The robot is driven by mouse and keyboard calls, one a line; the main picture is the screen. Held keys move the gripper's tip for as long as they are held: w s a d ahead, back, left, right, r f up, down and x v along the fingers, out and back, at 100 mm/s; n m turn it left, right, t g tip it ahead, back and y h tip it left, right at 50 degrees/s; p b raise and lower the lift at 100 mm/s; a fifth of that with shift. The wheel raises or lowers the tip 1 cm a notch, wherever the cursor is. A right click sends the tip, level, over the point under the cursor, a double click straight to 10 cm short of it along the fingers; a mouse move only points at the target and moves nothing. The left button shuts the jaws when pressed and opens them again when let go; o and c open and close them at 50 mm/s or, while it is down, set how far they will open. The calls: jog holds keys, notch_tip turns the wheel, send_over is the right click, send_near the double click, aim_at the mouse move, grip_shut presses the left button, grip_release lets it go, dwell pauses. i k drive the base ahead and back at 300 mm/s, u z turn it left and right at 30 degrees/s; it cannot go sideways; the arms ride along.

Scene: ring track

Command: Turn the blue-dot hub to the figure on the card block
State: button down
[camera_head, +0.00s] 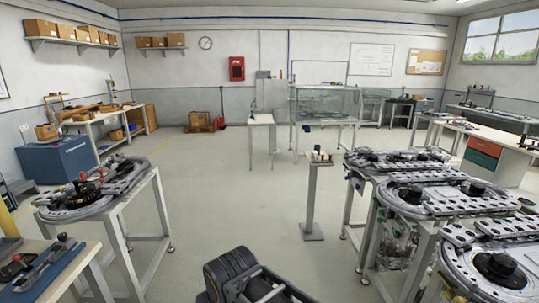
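Several round ring tables carry dark knob-like hubs. One hub (500,266) is on the nearest right table, and two more, a left one (410,194) and a right one (473,187), are on the table behind it. The left ring table (62,212) holds dark parts with small red pieces. I cannot make out a blue dot on any hub. A small block (319,157) sits on a grey pedestal in the middle; I cannot tell whether it is the card block, and no figure is readable. A dark part of my arm shows at the bottom. My gripper's fingers are not in view.
The grey pedestal (311,200) stands alone on the floor. Open floor (225,200) lies between the left table and the pedestal. A side table (40,270) with tools is at the near left. A small table (262,122) and a glass-sided case (325,104) stand farther back.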

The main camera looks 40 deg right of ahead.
aim_at(503, 265)
jog(key=u, duration=0.15)
jog(key=i, duration=1.2)
jog(key=z, duration=0.65)
jog(key=i, duration=0.75)
jog(key=z, duration=1.35)
jog(key=i, duration=0.4)
jog(key=z, duration=0.75)
jog(key=k, duration=0.5)
jog(key=z, duration=1.4)
jog(key=i, duration=0.45)
jog(key=z, duration=0.65)
jog(key=i, duration=0.9)
jog(key=u, duration=0.45)
jog(key=i, duration=0.9)
jog(key=u, duration=0.65)
